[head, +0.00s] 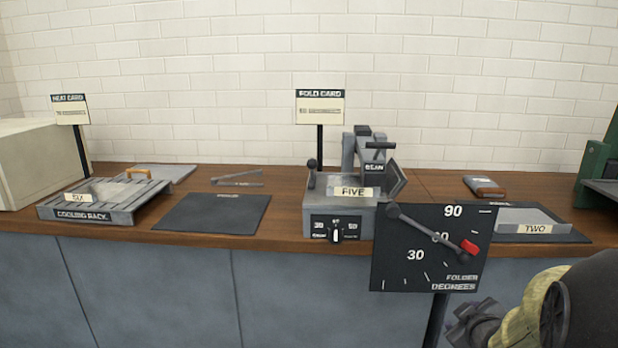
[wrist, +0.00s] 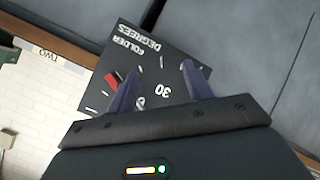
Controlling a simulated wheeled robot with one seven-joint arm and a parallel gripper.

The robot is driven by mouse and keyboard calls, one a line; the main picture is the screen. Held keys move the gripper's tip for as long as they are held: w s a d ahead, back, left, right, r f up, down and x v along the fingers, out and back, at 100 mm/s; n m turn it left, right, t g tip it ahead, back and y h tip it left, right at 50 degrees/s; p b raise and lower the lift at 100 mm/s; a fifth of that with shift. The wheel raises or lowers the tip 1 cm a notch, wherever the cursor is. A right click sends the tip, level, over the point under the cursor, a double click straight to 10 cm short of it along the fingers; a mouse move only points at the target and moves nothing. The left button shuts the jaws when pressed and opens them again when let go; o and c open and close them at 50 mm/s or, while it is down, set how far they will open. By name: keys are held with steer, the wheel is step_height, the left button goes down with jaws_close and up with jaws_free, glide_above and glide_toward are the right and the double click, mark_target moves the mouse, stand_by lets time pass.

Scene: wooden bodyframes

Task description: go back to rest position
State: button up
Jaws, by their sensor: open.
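My gripper (head: 466,322) is low at the right of the head view, in front of the counter's front face and below its edge. In the wrist view its two fingers (wrist: 160,78) stand apart with nothing between them. Behind them, the black folder degrees dial board (wrist: 172,62) shows upside down. In the head view this dial board (head: 400,265) stands on a post in front of the counter, left of and above my gripper. Its pointer ends in a red tip (head: 470,247) on the right.
The folder machine (head: 340,215) marked FIVE stands mid-counter (head: 283,220). A cooling rack (head: 120,213) with SIX and a dark mat (head: 213,213) are left. A tray (head: 530,217) marked TWO and a grey-brown block (head: 484,187) are right. A green machine (head: 594,172) stands far right.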

steer(key=s+a+f+m+g+y+p, duration=0.1)
steer(key=s+a+f+m+g, duration=0.25)
steer(key=s+a, duration=0.4)
steer(key=s+a+f+m+g+y+p, duration=0.1)
steer(key=s+a+f+m+g, duration=0.2)
steer(key=s+a+g, duration=0.45)
step_height(320, 180, up, 37)
steer(key=w+a+t+p, duration=0.1)
steer(key=w+t+p, duration=0.1)
steer(key=p, duration=3.5)
steer(key=shift+a+f, duration=0.15)
steer(key=shift+a, duration=0.1)
steer(key=shift+w, duration=0.1)
steer(key=c, duration=0.3)
steer(key=shift+f, duration=0.1)
